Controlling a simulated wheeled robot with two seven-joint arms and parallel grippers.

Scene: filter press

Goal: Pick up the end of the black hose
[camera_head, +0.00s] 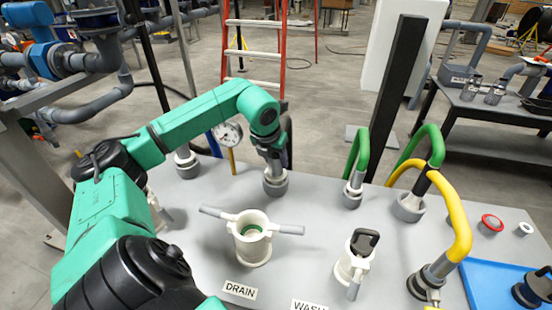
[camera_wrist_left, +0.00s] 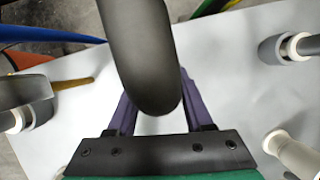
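The black hose (camera_head: 288,137) shows as a narrow strip behind my left forearm in the head view, above a grey collar (camera_head: 275,182) on the bench. In the left wrist view the black hose (camera_wrist_left: 140,55) is large, and its curve crosses between my left gripper's (camera_wrist_left: 157,85) two purple fingers. The fingers stand apart on either side of the hose. I see no clear contact with it. In the head view my left gripper (camera_head: 270,151) points down above the collar, mostly hidden by my arm. My right gripper is not in view.
A pressure gauge (camera_head: 228,133) stands close left of the hose. The white DRAIN port (camera_head: 252,250) with side handles is in front. Green hoses (camera_head: 359,152) and a yellow hose (camera_head: 462,220) arch to the right. A dark upright post (camera_head: 396,95) rises behind. Bare bench lies between the fittings.

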